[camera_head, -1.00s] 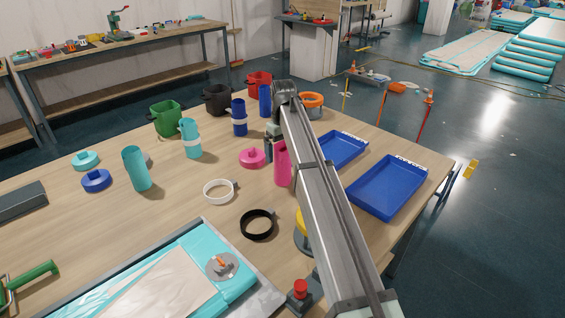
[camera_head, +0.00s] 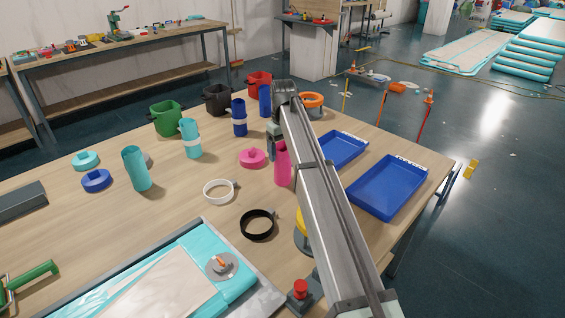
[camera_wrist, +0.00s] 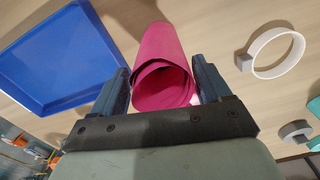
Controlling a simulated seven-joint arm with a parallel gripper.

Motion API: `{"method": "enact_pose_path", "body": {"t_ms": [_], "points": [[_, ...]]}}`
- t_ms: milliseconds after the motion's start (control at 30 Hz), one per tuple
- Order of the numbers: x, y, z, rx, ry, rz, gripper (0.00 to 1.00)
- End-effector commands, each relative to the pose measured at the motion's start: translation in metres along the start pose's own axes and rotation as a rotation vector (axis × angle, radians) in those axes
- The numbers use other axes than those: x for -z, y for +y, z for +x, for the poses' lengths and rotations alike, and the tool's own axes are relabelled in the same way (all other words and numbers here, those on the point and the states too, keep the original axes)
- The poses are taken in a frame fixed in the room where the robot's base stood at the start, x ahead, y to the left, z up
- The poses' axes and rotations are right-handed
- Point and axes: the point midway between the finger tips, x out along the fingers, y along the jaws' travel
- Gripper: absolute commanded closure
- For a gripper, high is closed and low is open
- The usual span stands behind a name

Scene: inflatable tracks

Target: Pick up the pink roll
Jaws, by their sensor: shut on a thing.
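The pink roll (camera_head: 282,165) stands on the wooden table in the head view, partly hidden behind my arm. In the wrist view the pink roll (camera_wrist: 160,70) lies between my two fingers, with its open spiral end facing the camera. My gripper (camera_wrist: 163,88) is shut on the roll, one finger on each side. In the head view my gripper (camera_head: 274,146) is mostly hidden by my arm, at the upper part of the roll. I cannot tell whether the roll's base touches the table.
Blue trays (camera_head: 388,186) lie right of the arm. A pink tape ring (camera_head: 252,158) is just left of the roll. White (camera_head: 219,191) and black (camera_head: 257,225) rings lie nearer. Teal (camera_head: 136,168) and blue rolls (camera_head: 239,118) and coloured bins (camera_head: 168,119) stand further left and back.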

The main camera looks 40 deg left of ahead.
Motion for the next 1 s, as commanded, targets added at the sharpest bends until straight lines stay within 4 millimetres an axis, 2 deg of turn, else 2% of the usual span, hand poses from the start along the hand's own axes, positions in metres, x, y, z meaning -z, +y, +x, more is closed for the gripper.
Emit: {"method": "enact_pose_path", "body": {"t_ms": [33,100,433,800,1000], "points": [[0.0,0.0,0.0,0.0,0.0,0.0,0.84],[0.0,0.0,0.0,0.0,0.0,0.0,0.91],[0.001,0.0,-0.007,-0.001,0.002,0.0,0.91],[0.001,0.001,-0.067,-0.001,0.002,0.0,0.91],[0.001,0.0,-0.091,0.0,0.001,0.0,0.91]]}}
